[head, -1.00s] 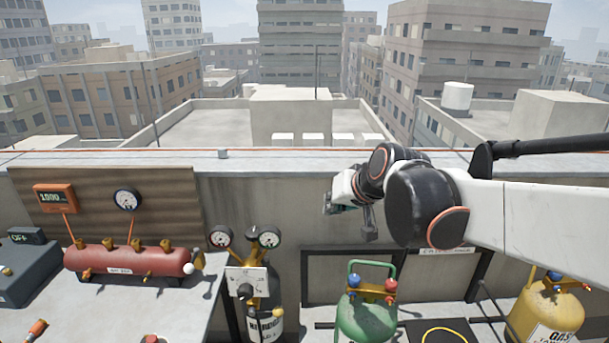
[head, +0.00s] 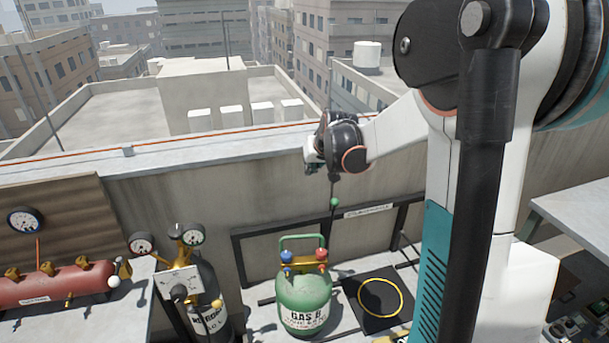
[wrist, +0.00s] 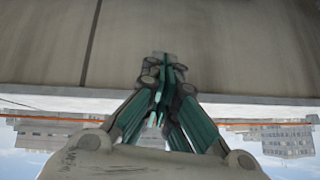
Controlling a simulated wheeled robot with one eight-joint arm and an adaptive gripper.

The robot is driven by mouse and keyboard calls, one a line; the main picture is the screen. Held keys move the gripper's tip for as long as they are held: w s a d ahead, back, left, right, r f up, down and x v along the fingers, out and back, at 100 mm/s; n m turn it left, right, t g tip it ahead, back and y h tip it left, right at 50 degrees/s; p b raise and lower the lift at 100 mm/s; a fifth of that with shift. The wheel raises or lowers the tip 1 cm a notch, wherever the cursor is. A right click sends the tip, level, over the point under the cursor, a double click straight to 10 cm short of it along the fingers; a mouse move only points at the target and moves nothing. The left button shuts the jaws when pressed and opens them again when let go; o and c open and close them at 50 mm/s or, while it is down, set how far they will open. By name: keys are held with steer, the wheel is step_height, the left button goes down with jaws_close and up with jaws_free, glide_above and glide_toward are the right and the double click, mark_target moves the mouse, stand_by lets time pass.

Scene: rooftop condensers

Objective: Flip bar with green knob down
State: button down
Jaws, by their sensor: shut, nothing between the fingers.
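A small round green knob (head: 334,203) shows in the head view, on a thin dark bar in front of the concrete wall, just above and right of the green gas cylinder. The bar seems to stand roughly upright, but its lower end is hard to make out. My gripper (head: 311,163) is above and slightly left of the knob, apart from it in the picture; the depth between them is unclear. In the wrist view my gripper (wrist: 163,68) has its teal fingers together with nothing between them, against bare wall. The knob is not visible there.
A green cylinder (head: 304,299) with red and blue valve knobs stands below. A yellow ring (head: 381,297) lies on a black mat to its right. A dark cylinder with gauges (head: 180,284) and a red manifold (head: 55,284) are at left. A parapet (head: 185,147) runs behind.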

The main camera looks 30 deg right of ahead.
steer(key=d+f+g+h+p, duration=0.1)
steer(key=d+f, duration=0.4)
steer(key=d, duration=0.6)
steer(key=shift+w+d+f+m, duration=0.2)
steer(key=shift+w+m, duration=0.15)
steer(key=shift+m, duration=0.05)
step_height(320, 180, down, 9)
steer(key=w+b, duration=0.2)
steer(key=shift+d+b, duration=0.15)
steer(key=shift+b, duration=0.25)
steer(key=shift+f, duration=0.15)
